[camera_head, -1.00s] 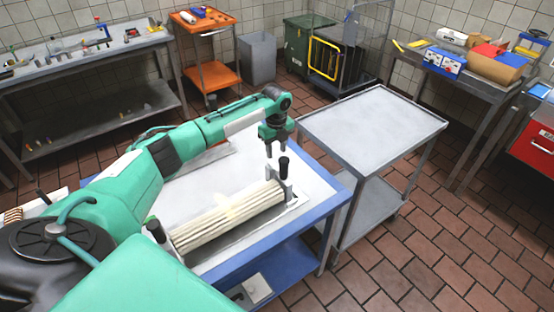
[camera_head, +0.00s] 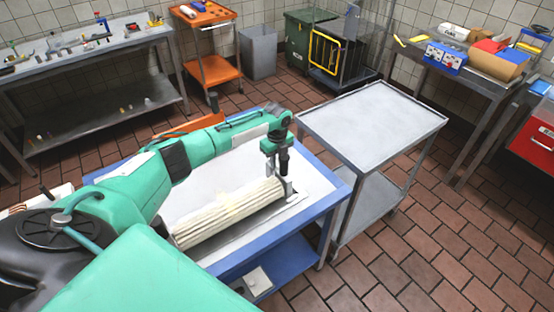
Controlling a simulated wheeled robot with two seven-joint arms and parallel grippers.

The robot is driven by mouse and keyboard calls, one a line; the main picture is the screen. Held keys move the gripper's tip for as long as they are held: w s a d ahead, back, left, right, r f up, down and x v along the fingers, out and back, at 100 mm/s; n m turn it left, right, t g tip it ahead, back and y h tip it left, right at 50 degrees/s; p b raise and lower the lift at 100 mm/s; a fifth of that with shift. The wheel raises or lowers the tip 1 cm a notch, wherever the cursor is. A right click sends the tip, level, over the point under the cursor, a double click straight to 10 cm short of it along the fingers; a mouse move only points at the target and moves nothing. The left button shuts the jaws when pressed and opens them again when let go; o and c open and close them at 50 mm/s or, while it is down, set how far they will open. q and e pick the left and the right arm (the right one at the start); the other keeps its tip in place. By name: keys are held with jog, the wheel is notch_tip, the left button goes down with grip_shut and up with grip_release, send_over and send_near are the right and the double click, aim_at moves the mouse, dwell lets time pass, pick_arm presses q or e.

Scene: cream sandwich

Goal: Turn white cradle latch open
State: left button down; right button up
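A ribbed cream roll (camera_head: 228,212) lies in a cradle on a white-topped, blue-framed table (camera_head: 335,200). At the roll's far right end stands a pale upright bracket (camera_head: 289,187) of the cradle, with a dark latch knob (camera_head: 284,160) above it. My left gripper (camera_head: 277,168) points down at this end. Its fingers look apart, one left of the knob and the other overlapping it. I cannot tell whether they touch the knob. My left arm hides the cradle's near end. My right gripper is not in view.
An empty grey cart (camera_head: 372,125) stands right of the table. An orange trolley (camera_head: 212,72), a grey bin (camera_head: 258,52) and a green bin (camera_head: 300,35) stand behind. Side benches hold tools and boxes. Tiled floor (camera_head: 450,250) is clear at front right.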

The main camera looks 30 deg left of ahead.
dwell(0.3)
pick_arm(q)
jog(key=shift+w+d+n, duration=0.15)
jog(key=shift+w+n, duration=0.25)
jog(key=shift+n, duration=0.6)
jog(key=shift+w+a+r+n, duration=0.1)
jog(key=shift+w+a+n, duration=0.5)
jog(key=shift+n, duration=2.05)
jog(key=shift+w+a+f+n, duration=0.2)
jog(key=shift+w+n, duration=0.75)
jog(key=shift+n, duration=1.65)
jog(key=shift+w+a+r+n, duration=0.2)
jog(key=shift+w+a+n, duration=0.4)
jog(key=shift+n, duration=2.05)
jog(key=shift+w+d, duration=0.1)
jog(key=shift+w, duration=0.05)
jog(key=c, duration=1.3)
grip_release()
jog(key=shift+r, duration=0.1)
